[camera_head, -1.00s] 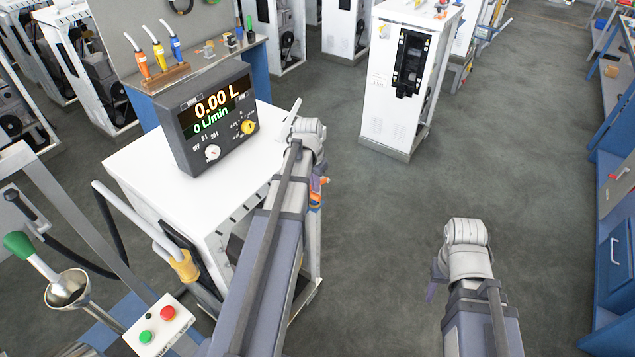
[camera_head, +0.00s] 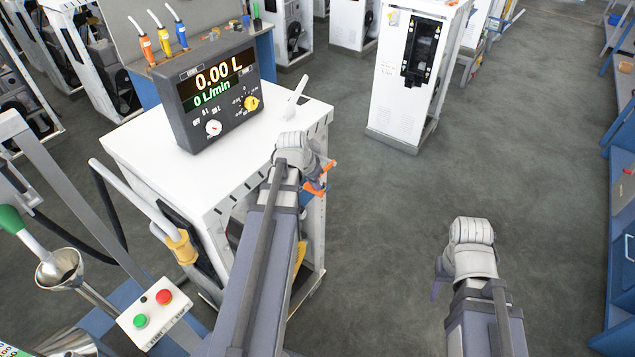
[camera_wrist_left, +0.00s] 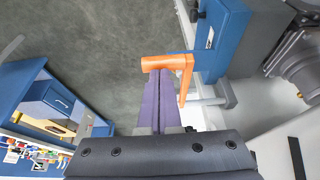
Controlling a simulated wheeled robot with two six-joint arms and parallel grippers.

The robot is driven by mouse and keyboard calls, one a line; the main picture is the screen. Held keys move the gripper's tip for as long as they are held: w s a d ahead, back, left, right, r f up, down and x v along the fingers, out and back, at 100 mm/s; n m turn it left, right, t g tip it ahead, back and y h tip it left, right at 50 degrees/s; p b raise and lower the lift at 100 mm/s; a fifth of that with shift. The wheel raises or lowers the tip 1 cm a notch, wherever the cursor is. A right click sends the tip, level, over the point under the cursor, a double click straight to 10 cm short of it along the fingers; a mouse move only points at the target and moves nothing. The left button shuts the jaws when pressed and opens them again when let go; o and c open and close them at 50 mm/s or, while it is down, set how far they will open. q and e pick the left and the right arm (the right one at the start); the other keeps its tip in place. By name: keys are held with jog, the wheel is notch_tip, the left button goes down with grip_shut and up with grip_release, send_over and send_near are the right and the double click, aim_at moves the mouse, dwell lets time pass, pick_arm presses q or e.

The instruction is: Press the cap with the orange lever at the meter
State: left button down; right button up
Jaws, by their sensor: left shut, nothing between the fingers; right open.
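The meter (camera_head: 218,95) is a dark box on a white cabinet, with its display reading 0.00 L and 0 L/min. The orange lever (camera_head: 317,188) shows beside the cabinet's right side, partly hidden by my left wrist. In the left wrist view the orange lever (camera_wrist_left: 182,66) is a bent bar right at the tips of my left gripper (camera_wrist_left: 162,72). Its purple fingers are shut with nothing between them. I cannot tell whether they touch the lever. The cap is not clearly visible. My right gripper (camera_head: 437,277) is open, largely hidden behind its wrist, over bare floor.
The white cabinet (camera_head: 160,165) stands close to my left arm. A yellow-collared nozzle (camera_head: 182,247) hangs on its left. A button box (camera_head: 153,312) with red and green buttons is at lower left. Another white cabinet (camera_head: 388,100) stands behind. The floor at centre right is clear.

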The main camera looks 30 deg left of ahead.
pick_arm(q)
jog(key=shift+s+f+b, duration=0.2)
jog(key=shift+f+b, duration=0.15)
jog(key=shift+f, duration=0.2)
jog(key=shift+s+f+b, duration=0.15)
jog(key=shift+f+b, duration=0.2)
jog(key=shift+f, duration=0.15)
jog(key=shift+s, duration=0.1)
pick_arm(e)
notch_tip(320, 180, down, 2)
jog(key=shift+f, duration=0.1)
pick_arm(q)
jog(key=shift+s, duration=0.1)
jog(key=shift+w+r+p, duration=0.2)
jog(key=shift+r+p, duration=0.25)
jog(key=p+v, duration=1.1)
jog(key=v, duration=0.1)
jog(key=shift+s, duration=0.25)
pick_arm(e)
notch_tip(320, 180, up, 12)
jog(key=a, duration=0.1)
jog(key=shift+s+r, duration=0.2)
jog(key=shift+s, duration=0.05)
pick_arm(q)
jog(key=shift+r, duration=0.1)
